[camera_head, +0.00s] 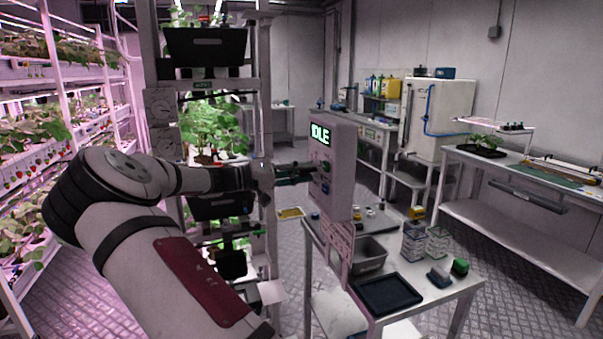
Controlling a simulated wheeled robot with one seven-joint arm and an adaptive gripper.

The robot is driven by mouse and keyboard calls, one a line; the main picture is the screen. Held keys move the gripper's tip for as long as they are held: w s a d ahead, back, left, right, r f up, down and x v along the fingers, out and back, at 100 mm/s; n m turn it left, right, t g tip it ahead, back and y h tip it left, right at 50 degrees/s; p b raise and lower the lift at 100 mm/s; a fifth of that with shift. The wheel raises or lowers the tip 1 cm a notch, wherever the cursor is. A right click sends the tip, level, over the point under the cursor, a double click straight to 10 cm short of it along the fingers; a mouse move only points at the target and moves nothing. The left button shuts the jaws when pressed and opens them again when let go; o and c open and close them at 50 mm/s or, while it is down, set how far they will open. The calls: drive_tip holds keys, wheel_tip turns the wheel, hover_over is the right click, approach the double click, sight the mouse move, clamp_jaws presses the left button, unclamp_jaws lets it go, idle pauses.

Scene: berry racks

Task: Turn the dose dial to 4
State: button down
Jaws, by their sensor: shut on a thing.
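The cart top (425,296) holds a black tray (387,294), a grey bin (369,257), stacked clear boxes and small green and white items. A plant rack post (265,110) stands close behind my wrist. The floor (520,285) at right is clear.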

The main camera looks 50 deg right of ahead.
drive_tip(key=m, duration=0.5)
drive_tip(key=shift+a+f+b, duration=0.1)
drive_tip(key=shift+f+b, duration=0.05)
drive_tip(key=shift+b, duration=0.25)
drive_tip(key=shift+m, duration=0.3)
drive_tip(key=c, duration=1.3)
unclamp_jaws()
drive_tip(key=v, duration=1.2)
